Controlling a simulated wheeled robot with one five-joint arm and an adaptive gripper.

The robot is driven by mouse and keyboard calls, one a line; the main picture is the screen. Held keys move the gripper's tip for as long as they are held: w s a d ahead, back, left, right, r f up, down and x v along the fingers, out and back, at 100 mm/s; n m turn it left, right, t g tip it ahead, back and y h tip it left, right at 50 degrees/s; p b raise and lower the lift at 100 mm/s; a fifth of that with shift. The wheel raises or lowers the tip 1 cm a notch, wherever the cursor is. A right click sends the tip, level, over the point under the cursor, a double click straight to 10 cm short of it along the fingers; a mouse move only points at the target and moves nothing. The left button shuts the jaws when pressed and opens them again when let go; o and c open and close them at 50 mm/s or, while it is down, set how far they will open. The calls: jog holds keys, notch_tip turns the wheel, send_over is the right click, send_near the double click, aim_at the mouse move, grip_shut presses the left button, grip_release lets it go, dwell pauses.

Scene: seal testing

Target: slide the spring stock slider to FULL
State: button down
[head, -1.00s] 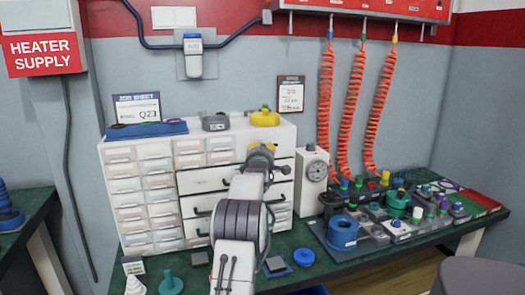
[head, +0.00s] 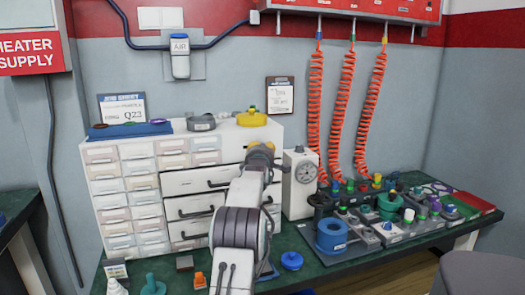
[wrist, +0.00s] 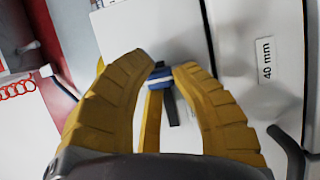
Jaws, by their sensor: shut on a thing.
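In the wrist view, a small blue slider knob (wrist: 160,77) with a pale stripe sits between the fingertips of my gripper (wrist: 167,69). The yellow ribbed fingers are closed on it from both sides. A dark slot or strip (wrist: 172,108) runs below the knob on the pale cabinet face. No FULL mark is readable. In the head view, my gripper (head: 260,150) is at the upper right of the drawer cabinet, mostly hidden behind my arm. The slider cannot be made out there.
The white drawer cabinet (head: 150,160) stands on the green bench (head: 330,268). A drawer labelled 40 mm (wrist: 265,58) and its dark handle (wrist: 288,145) are close to my gripper. A white gauge box (head: 301,178) stands right of the cabinet. Orange coiled hoses (head: 345,110) hang behind.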

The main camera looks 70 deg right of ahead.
jog(key=c, duration=1)
grip_release()
jog(key=shift+s+d, duration=0.1)
jog(key=shift+v, duration=6)
